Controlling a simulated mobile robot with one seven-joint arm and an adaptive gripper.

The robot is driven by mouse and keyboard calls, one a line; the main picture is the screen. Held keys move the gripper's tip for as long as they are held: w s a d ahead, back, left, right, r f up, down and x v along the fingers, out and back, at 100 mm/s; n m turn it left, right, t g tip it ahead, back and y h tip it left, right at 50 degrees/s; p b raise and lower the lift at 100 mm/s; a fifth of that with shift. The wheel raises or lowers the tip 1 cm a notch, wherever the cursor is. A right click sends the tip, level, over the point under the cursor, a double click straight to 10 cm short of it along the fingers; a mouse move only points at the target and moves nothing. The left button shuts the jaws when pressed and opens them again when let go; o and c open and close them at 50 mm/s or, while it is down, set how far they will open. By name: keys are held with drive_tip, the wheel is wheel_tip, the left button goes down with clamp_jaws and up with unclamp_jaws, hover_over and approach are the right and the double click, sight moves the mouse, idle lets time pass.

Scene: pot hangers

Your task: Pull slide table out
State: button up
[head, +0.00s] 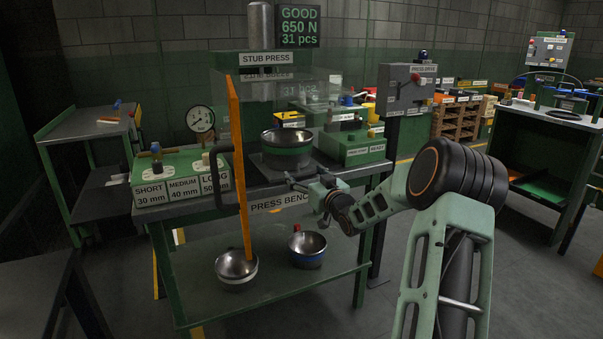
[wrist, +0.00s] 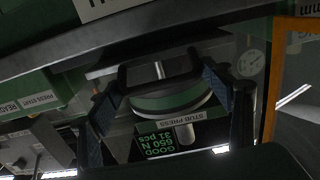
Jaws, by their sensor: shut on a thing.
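The slide table (head: 283,162) is a dark plate at the front of the stub press, above the press bench's front edge. A steel bowl with a green band (head: 287,142) sits on it. My gripper (head: 298,184) reaches in from the right at the table's front. In the wrist view, which is upside down, my gripper (wrist: 159,66) has its fingers shut on a dark bar-like handle (wrist: 157,59) in front of the green-banded bowl (wrist: 172,98). The exact finger contact is dark and hard to make out.
An orange-edged clear guard door (head: 240,165) stands open left of the slide table. Two bowls (head: 237,268) (head: 307,248) rest on the lower shelf. A green stub box (head: 178,180) is at left, a control box (head: 406,88) at right. Floor in front is clear.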

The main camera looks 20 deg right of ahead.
drive_tip(key=shift+s+a, duration=0.1)
drive_tip(key=shift+s, duration=0.9)
drive_tip(key=o, duration=1.4)
drive_tip(key=shift+s, duration=0.3)
drive_tip(key=s, duration=1.1)
drive_tip(key=shift+s+d, duration=0.15)
drive_tip(key=shift+d, duration=0.1)
